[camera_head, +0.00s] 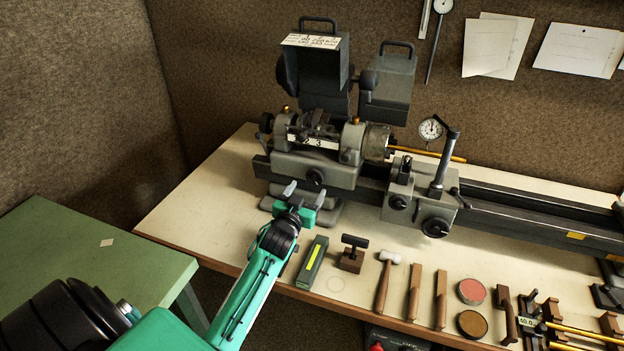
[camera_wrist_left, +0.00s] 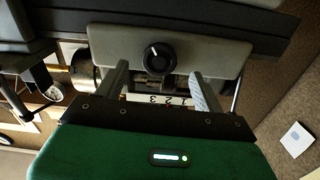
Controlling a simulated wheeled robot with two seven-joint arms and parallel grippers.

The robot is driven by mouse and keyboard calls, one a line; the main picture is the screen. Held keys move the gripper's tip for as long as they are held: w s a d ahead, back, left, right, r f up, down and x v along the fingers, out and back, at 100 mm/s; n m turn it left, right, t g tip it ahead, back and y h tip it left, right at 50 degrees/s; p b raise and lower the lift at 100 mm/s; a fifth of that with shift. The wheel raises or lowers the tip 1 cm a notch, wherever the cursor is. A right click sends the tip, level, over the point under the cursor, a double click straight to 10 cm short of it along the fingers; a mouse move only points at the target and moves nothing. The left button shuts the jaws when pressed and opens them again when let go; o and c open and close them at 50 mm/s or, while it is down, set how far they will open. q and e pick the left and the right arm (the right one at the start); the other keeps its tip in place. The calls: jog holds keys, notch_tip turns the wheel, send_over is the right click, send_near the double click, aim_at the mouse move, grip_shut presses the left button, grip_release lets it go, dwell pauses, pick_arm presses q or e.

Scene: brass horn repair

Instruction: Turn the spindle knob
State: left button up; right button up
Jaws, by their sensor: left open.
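A black round knob (camera_head: 316,178) is on the front of the grey lathe headstock (camera_head: 300,165), below a strip numbered 1, 2, 3. In the left wrist view the knob (camera_wrist_left: 158,58) has a white mark on its face and shows between and just beyond the two fingers. I cannot tell for sure that this is the spindle knob, as another dark knob (camera_head: 266,123) is at the headstock's left end. My left gripper (camera_head: 298,193) is open and empty, in front of the headstock and apart from the knob. My right gripper is not in view.
The lathe bed (camera_head: 520,217) runs right, carrying a tool post (camera_head: 436,180). Along the bench (camera_head: 195,215) front lie a green box (camera_head: 312,262), a small T-handled tool (camera_head: 353,254), a hammer (camera_head: 384,280) and several other tools. A green table (camera_head: 75,240) stands at left.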

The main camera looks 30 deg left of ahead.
aim_at(314, 179)
pick_arm(q)
jog(key=x, duration=0.3)
jog(key=shift+w+a+p, duration=0.1)
jog(key=shift+w+p, duration=0.3)
jog(key=shift+w+a, duration=0.15)
jog(key=shift+w, duration=0.4)
jog(key=shift+c, duration=0.4)
jog(key=c, duration=0.9)
